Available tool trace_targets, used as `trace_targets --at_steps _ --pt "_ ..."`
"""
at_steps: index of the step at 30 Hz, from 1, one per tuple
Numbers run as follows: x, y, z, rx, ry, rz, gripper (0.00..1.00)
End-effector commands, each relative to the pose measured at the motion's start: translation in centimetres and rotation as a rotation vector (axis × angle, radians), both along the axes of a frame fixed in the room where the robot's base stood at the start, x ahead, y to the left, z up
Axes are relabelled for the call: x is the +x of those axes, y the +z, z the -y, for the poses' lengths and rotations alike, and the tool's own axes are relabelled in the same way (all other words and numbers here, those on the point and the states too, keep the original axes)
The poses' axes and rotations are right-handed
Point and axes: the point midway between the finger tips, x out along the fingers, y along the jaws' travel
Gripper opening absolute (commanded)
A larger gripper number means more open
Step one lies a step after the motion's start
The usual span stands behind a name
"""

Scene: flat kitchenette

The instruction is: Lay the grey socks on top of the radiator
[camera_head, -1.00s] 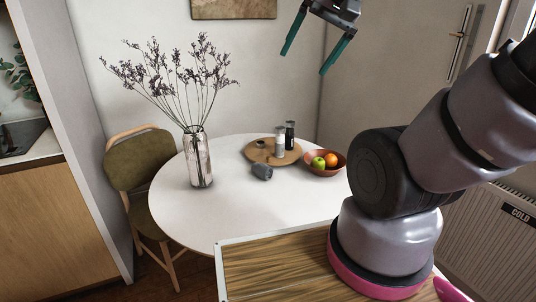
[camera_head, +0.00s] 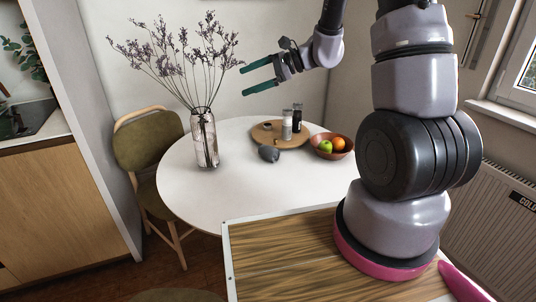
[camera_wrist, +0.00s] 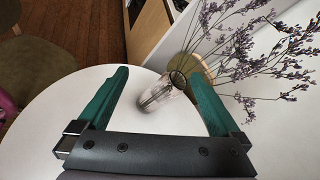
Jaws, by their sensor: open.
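The grey socks (camera_head: 268,153) look like a small dark grey bundle on the white round table (camera_head: 200,205), in front of the wooden tray. I cannot make out socks in the wrist view. The white ribbed radiator (camera_head: 482,222) is at the right edge of the head view, below the window, partly hidden behind my arm and cut off by the frame. My gripper (camera_head: 244,81) is open and empty, with green fingers pointing left, above the table and the socks. In the wrist view the open fingers (camera_wrist: 158,75) have nothing between them but the view of the vase beyond.
A glass vase (camera_head: 205,140) with tall purple stems stands left of the socks, also in the wrist view (camera_wrist: 158,92). Behind the socks are a round wooden tray (camera_head: 262,131) with shakers and a fruit bowl (camera_head: 333,153). A green chair (camera_head: 150,150) stands left.

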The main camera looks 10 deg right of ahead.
Motion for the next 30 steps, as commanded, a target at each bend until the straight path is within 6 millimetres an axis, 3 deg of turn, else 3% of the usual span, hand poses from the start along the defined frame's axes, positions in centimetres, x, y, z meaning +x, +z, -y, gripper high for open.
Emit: trace_targets --at_steps 1,6,12,18,21,25,30 --pt "1.4 -2.1 0.3 0.033 -0.048 -0.036 1.0" --pt "5.6 -8.1 1.7 0.13 -0.226 -0.109 1.0" --pt "9.1 -16.7 4.9 0.195 -0.456 -0.169 1.0" --pt "10.3 -26.0 9.3 0.202 -0.686 -0.197 1.0" --pt "10.2 -29.7 11.3 0.191 -0.777 -0.199 1.0" --pt "9.8 -32.7 13.1 0.176 -0.855 -0.194 1.0" --pt "10.1 -34.2 13.6 0.167 -0.886 -0.189 1.0"
